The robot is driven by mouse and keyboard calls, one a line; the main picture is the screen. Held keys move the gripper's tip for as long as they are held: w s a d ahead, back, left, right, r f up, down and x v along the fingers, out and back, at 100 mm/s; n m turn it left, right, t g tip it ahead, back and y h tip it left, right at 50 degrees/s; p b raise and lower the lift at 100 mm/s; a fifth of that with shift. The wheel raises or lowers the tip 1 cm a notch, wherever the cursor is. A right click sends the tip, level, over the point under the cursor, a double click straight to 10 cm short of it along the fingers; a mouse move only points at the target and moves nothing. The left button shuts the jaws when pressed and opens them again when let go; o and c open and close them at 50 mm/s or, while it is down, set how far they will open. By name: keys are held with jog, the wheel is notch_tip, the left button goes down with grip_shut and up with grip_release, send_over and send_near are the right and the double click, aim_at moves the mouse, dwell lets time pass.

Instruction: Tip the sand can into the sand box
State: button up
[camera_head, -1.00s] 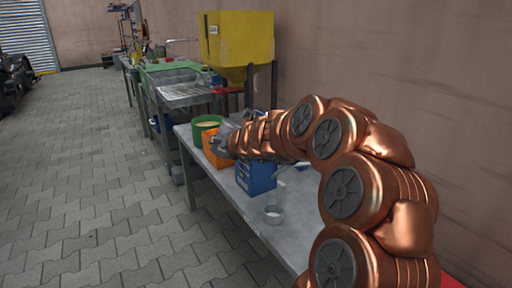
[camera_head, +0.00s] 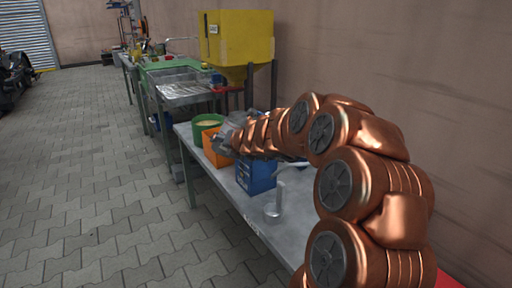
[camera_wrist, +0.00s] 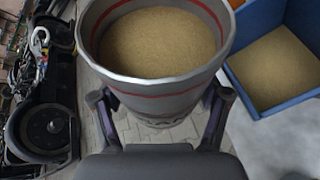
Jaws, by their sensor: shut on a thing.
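The sand can (camera_wrist: 155,85) is a grey round can with red bands, full of tan sand, in the wrist view. My gripper (camera_wrist: 162,112) is shut on it, one finger on each side. The can looks close to upright, and its sand lies inside the rim. A blue box (camera_wrist: 300,105) with sand in it is to the right of the can, apart from it. In the head view the blue box (camera_head: 256,175) stands on the grey bench, below my wrist. My gripper (camera_head: 226,138) is over the orange box there, and the can is hard to make out.
An orange box (camera_head: 214,157) and a green bucket (camera_head: 205,122) with tan contents stand beyond the blue box on the bench (camera_head: 227,187). A yellow hopper (camera_head: 240,42) rises behind.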

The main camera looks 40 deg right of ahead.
jog(key=shift+d+r+p, duration=0.15)
jog(key=shift+d+p, duration=0.05)
jog(key=shift+p, duration=0.3)
jog(key=shift+r+m+y+p, duration=0.5)
jog(key=shift+r+m+p, duration=0.15)
jog(key=shift+p, duration=0.95)
dwell(1.3)
jog(key=shift+a+f+m+y, duration=0.1)
jog(key=shift+f+m+y, duration=0.45)
jog(key=shift+f, duration=0.4)
dwell(1.6)
jog(key=shift+a+f+m+t+y, duration=0.1)
jog(key=shift+f+m+t+y, duration=0.05)
jog(key=shift+m+t+y, duration=0.3)
dwell(1.4)
